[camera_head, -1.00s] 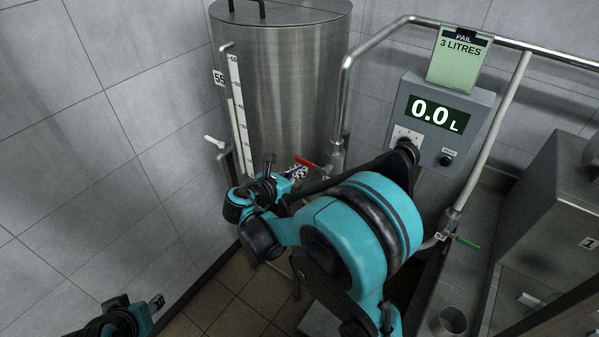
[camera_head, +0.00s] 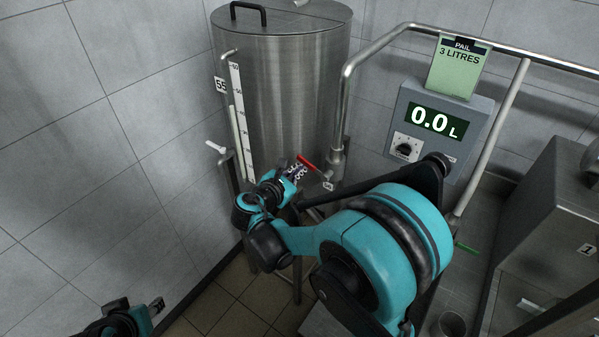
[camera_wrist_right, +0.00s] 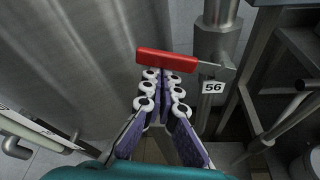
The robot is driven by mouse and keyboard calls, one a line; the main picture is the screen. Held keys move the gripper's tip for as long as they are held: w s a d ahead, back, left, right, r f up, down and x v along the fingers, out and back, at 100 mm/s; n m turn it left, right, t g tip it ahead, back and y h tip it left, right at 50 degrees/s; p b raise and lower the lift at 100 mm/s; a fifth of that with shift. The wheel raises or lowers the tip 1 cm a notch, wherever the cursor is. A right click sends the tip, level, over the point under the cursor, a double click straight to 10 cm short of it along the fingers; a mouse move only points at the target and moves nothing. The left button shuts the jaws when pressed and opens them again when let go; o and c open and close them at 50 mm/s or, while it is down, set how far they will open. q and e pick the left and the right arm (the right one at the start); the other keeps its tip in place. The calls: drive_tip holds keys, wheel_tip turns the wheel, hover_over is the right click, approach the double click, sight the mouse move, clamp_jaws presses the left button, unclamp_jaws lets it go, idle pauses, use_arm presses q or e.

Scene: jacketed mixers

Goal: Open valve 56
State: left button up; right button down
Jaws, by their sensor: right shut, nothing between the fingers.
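The red lever handle of valve 56 (camera_head: 307,163) is on the pipe beside the tall steel tank. In the right wrist view the red handle (camera_wrist_right: 167,60) lies nearly level across the picture, with the tag 56 (camera_wrist_right: 212,87) on the pipe just to its right. My right gripper (camera_wrist_right: 162,84) has its fingers close together with nothing between them. Its tips point at the handle's near side; I cannot tell whether they touch it. In the head view my right gripper (camera_head: 297,170) is just below the handle. My left gripper (camera_head: 155,305) shows only partly at the bottom left.
The steel tank (camera_head: 285,90) bears a level gauge and tag 55. A control box (camera_head: 440,125) reads 0.0 L, under a green PAIL 3 LITRES card (camera_head: 458,68). A green lever (camera_head: 467,248) and a steel cabinet (camera_head: 550,215) stand right. A wall closes the left side.

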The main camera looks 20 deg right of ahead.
sight(305, 163)
drive_tip(key=shift+s+d+r+m+t+y, duration=0.1)
drive_tip(key=shift+r+m+t+y, duration=0.05)
drive_tip(key=shift+r+m+t, duration=0.3)
drive_tip(key=shift+s+d+r+m+t+y, duration=0.15)
drive_tip(key=shift+r+m+t, duration=0.1)
drive_tip(key=shift+r+m, duration=0.3)
drive_tip(key=m, duration=0.1)
drive_tip(key=s+r+m+t, duration=0.1)
drive_tip(key=shift+d+r+m, duration=0.15)
drive_tip(key=shift+r+m, duration=0.15)
drive_tip(key=shift+m, duration=0.1)
drive_tip(key=s+m, duration=0.1)
drive_tip(key=m, duration=0.1)
drive_tip(key=s+d+r+m+t, duration=0.1)
drive_tip(key=s+d+r+m+t+b, duration=0.1)
drive_tip(key=m, duration=0.1)
drive_tip(key=shift+s+r+m, duration=0.15)
drive_tip(key=shift+r+m, duration=0.1)
drive_tip(key=shift+m, duration=0.05)
